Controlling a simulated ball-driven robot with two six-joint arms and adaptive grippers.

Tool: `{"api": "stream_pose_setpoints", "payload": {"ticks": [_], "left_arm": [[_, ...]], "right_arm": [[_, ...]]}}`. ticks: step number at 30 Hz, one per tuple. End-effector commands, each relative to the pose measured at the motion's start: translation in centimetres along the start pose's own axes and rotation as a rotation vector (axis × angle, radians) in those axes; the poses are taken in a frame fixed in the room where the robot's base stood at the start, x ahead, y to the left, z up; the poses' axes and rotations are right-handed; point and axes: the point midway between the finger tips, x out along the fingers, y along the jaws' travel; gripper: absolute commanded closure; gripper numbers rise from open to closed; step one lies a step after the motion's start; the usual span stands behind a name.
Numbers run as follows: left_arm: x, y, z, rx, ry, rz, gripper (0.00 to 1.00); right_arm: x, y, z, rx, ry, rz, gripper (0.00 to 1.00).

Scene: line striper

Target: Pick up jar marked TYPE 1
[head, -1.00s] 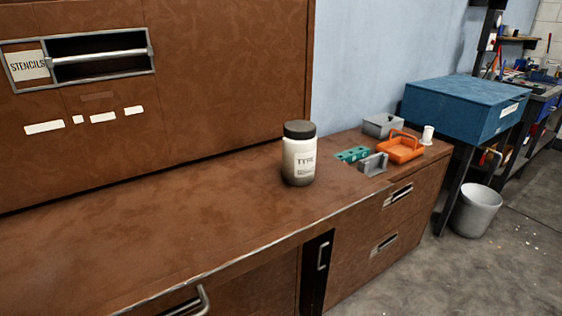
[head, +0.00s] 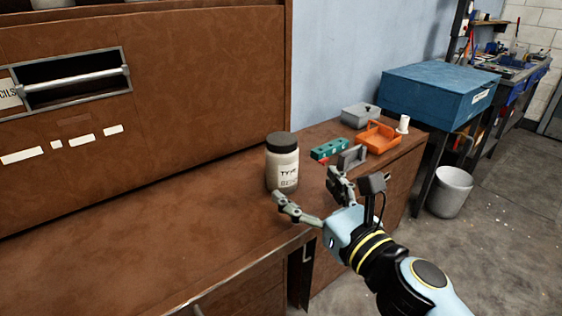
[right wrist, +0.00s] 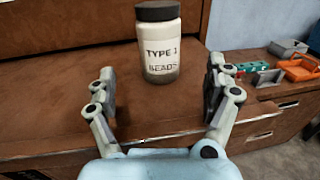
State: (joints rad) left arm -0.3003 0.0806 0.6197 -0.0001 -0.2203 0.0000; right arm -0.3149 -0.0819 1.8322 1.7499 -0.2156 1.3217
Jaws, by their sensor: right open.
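The jar (head: 283,168) is pale with a black lid and stands upright on the brown counter. In the right wrist view the jar (right wrist: 158,48) shows a label reading TYPE 1 BEADS. My right gripper (head: 308,193) is open and empty, just in front of the jar on its near right side. In the right wrist view the two fingers of my right gripper (right wrist: 161,85) are spread wide, with the jar beyond them and centred between them. The fingers do not appear to touch it. My left gripper is not in view.
The brown counter (head: 150,235) is clear left of the jar. To its right are a teal block (head: 328,149), a grey holder (head: 351,158), an orange caddy (head: 378,137), a grey bin (head: 359,115) and a white spool (head: 403,124). A brown cabinet (head: 200,90) rises behind.

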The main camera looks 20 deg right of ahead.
Motion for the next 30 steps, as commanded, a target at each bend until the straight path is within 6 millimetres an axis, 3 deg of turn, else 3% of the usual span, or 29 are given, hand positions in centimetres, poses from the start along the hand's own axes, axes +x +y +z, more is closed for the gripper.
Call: {"api": "stream_pose_setpoints", "payload": {"ticks": [3, 10, 18, 27, 30], "left_arm": [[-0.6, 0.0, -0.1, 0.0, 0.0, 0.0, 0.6], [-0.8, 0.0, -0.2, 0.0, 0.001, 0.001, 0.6], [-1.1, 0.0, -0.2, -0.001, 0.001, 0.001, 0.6], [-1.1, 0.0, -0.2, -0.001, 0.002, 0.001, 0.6], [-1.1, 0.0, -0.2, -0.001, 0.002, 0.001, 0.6]], "right_arm": [[2.1, 0.0, 0.3, -0.004, -0.002, 0.002, 0.15], [4.2, 0.1, 0.2, -0.007, -0.001, 0.003, 0.15], [8.3, 0.1, 0.2, -0.007, -0.002, 0.004, 0.15], [8.9, 0.1, 0.1, -0.009, -0.001, 0.004, 0.15], [8.9, 0.1, 0.1, -0.009, -0.001, 0.004, 0.25]]}}
